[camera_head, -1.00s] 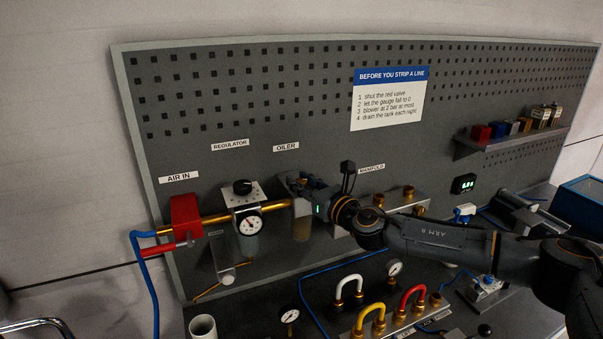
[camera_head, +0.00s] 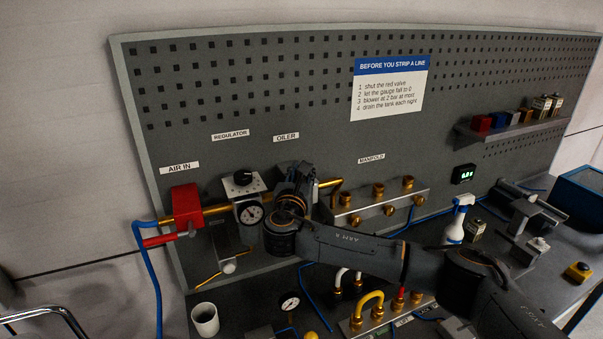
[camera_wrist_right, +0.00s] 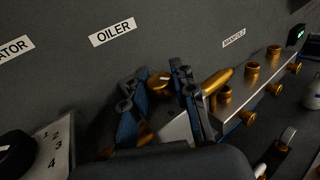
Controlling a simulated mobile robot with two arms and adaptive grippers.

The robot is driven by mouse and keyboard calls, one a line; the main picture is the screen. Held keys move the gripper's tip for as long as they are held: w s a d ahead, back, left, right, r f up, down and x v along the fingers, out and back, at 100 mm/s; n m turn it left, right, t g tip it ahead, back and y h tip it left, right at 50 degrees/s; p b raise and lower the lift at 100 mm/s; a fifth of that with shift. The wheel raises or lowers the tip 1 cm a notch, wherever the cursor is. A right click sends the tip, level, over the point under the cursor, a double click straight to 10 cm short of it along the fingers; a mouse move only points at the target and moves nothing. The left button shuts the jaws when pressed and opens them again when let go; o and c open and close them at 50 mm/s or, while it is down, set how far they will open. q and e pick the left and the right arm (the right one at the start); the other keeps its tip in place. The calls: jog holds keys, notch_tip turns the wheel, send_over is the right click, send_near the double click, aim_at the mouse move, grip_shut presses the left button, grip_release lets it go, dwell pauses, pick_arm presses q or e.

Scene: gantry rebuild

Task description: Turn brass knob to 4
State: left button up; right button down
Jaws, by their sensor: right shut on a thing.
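A brass knob (camera_wrist_right: 159,80) with a pale mark on top shows under the OILER label in the right wrist view. My right gripper (camera_wrist_right: 161,92) has one finger on each side of it and is shut on it. In the head view my right gripper (camera_head: 299,180) is at the oiler and hides the knob. A white plate (camera_wrist_right: 53,148) with numbers 1 to 4 stands left of it under a black knob (camera_wrist_right: 14,154); this is the regulator plate (camera_head: 243,185). I cannot read the brass knob's setting. My left gripper is not in view.
A gauge (camera_head: 250,213) and the red valve (camera_head: 187,206) are left of my right gripper. The brass-fitted manifold (camera_head: 380,205) is to its right. A spray bottle (camera_head: 458,219) stands farther right.

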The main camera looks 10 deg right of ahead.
jog(key=shift+r+m+h, duration=0.2)
jog(key=shift+m+h, duration=0.2)
jog(key=shift+h, duration=0.2)
jog(key=c, duration=1.1)
grip_release()
jog(key=shift+w, duration=0.1)
jog(key=shift+o, duration=0.2)
jog(key=shift+f, duration=0.1)
jog(key=shift+s+a, duration=0.2)
jog(key=shift+s, duration=0.25)
jog(key=v, duration=1.1)
jog(key=shift+r, duration=0.2)
jog(key=shift+a, duration=0.1)
